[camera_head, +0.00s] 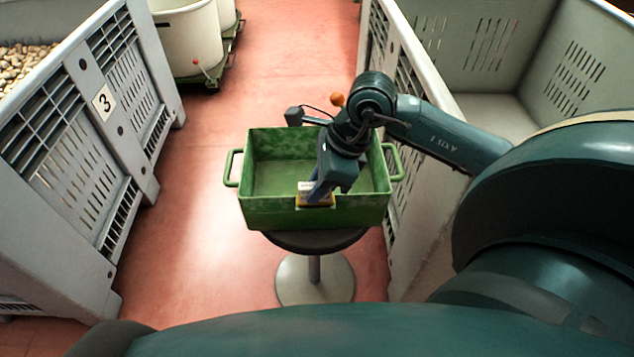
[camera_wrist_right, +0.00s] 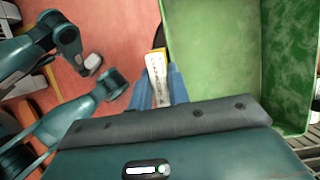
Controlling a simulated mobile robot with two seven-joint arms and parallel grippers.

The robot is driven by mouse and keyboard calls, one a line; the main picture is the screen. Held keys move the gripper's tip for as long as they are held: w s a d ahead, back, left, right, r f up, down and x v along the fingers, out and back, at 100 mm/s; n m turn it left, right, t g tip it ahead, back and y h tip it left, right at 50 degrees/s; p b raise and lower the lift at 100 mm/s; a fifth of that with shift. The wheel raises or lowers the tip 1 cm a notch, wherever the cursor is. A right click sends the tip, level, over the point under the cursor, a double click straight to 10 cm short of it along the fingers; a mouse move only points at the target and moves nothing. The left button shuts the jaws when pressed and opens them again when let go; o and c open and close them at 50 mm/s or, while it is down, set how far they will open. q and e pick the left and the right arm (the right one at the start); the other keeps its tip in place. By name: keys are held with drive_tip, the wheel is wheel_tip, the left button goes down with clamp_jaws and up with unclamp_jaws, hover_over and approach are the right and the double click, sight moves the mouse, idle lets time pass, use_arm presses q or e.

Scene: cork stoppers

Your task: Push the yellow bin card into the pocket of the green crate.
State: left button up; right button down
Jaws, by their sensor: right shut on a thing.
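The green crate (camera_head: 265,213) sits on a round stool in the head view. In the right wrist view its green wall (camera_wrist_right: 208,60) rises just right of my fingers. My right gripper (camera_head: 320,194) reaches down at the middle of the crate's near wall. It is shut on the bin card (camera_head: 303,187), which shows a white printed face and yellow edges. In the right wrist view the card (camera_wrist_right: 156,72) stands out between the blue fingers of my right gripper (camera_wrist_right: 159,88). The pocket cannot be made out. I cannot tell whether the card touches the crate. My left gripper is not in view.
A grey slatted bin (camera_head: 120,130) marked 3 stands at the left, holding corks. Another grey bin (camera_head: 405,75) stands close on the right, behind my right arm. White tubs (camera_head: 188,40) stand at the back. The red floor (camera_head: 200,190) between is clear.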

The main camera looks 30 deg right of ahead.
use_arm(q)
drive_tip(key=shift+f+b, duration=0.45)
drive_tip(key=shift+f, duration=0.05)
use_arm(e)
drive_tip(key=shift+f, duration=0.5)
drive_tip(key=c, duration=1.3)
unclamp_jaws()
drive_tip(key=shift+o, duration=0.2)
drive_tip(key=shift+p+v, duration=0.3)
drive_tip(key=shift+v, duration=0.55)
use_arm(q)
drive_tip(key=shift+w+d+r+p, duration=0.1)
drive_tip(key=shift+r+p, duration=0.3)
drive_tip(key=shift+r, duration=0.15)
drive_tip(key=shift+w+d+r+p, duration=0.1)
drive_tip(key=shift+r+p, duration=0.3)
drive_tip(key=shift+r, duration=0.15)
use_arm(e)
drive_tip(key=v, duration=1.1)
drive_tip(key=shift+r, duration=0.3)
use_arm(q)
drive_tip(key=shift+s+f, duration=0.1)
use_arm(e)
drive_tip(key=shift+d, duration=0.1)
